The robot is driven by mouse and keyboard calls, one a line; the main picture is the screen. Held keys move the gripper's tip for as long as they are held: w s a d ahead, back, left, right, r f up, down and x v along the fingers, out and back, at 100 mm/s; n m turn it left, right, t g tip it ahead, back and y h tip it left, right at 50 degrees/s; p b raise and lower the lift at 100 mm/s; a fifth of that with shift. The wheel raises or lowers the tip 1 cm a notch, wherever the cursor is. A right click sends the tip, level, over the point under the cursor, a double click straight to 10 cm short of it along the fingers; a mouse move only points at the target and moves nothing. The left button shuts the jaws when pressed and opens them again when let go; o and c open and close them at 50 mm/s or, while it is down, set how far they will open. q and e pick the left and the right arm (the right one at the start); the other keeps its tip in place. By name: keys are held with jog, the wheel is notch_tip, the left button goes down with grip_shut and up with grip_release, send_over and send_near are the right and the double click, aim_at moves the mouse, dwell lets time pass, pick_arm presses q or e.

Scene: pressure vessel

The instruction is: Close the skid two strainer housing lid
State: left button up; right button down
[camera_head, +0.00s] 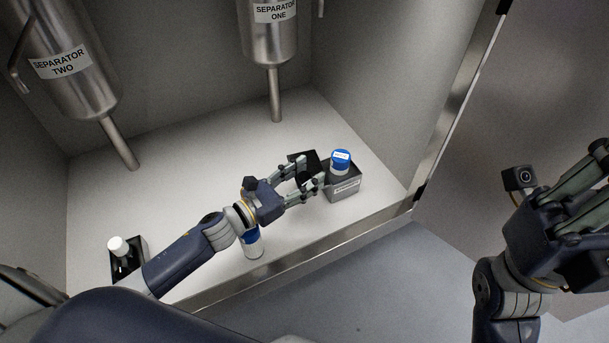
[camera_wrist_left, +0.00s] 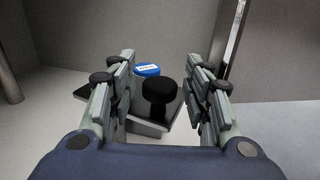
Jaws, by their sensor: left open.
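My left gripper (camera_head: 312,172) is open over the shelf, beside a small grey box (camera_head: 345,190) with a white label too small to read. The box also shows in the left wrist view (camera_wrist_left: 150,128). A dark flat piece (camera_head: 300,158) lies behind the fingers, partly hidden. In the left wrist view a black round knob (camera_wrist_left: 159,92) stands between the fingers, apart from both. I cannot tell whether either dark part is the strainer housing lid. My right gripper (camera_head: 585,190) is at the right edge, partly cut off, away from the shelf.
A blue-capped bottle (camera_head: 341,162) stands at the grey box. Another bottle (camera_head: 252,246) stands under my left arm. A white-capped item (camera_head: 119,247) is at left. Separator two (camera_head: 75,75) and separator one (camera_head: 270,35) hang above. A metal edge (camera_head: 300,265) runs along the shelf front.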

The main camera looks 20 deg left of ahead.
pick_arm(q)
jog(key=shift+c, duration=0.2)
grip_shut()
